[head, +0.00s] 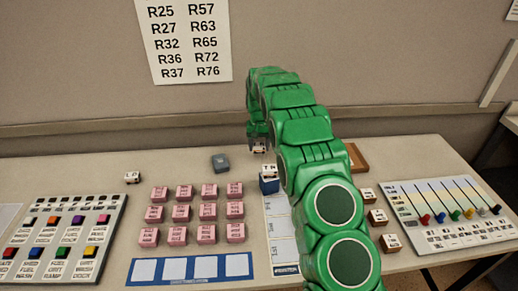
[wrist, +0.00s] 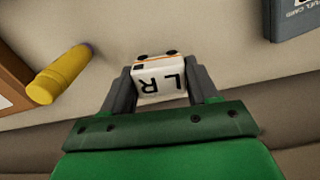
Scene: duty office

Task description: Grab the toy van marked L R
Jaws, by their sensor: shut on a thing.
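The toy van marked L R (wrist: 158,84) is white with an orange stripe and dark wheels. In the wrist view it sits between the two fingers of my gripper (wrist: 160,76), which is shut on it. The black letters show upside down on the face towards the camera. In the head view the van (head: 259,150) shows small under my gripper (head: 258,143), near the back of the table. I cannot tell whether it touches the table top.
Another white toy van (head: 268,171) is on a blue block, close to my arm. One more van (head: 132,177) stands at left. Pink blocks (head: 184,212), a grey block (head: 220,163), a button panel (head: 62,240) and a slider panel (head: 445,212) occupy the table. A yellow cylinder (wrist: 58,74) lies nearby.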

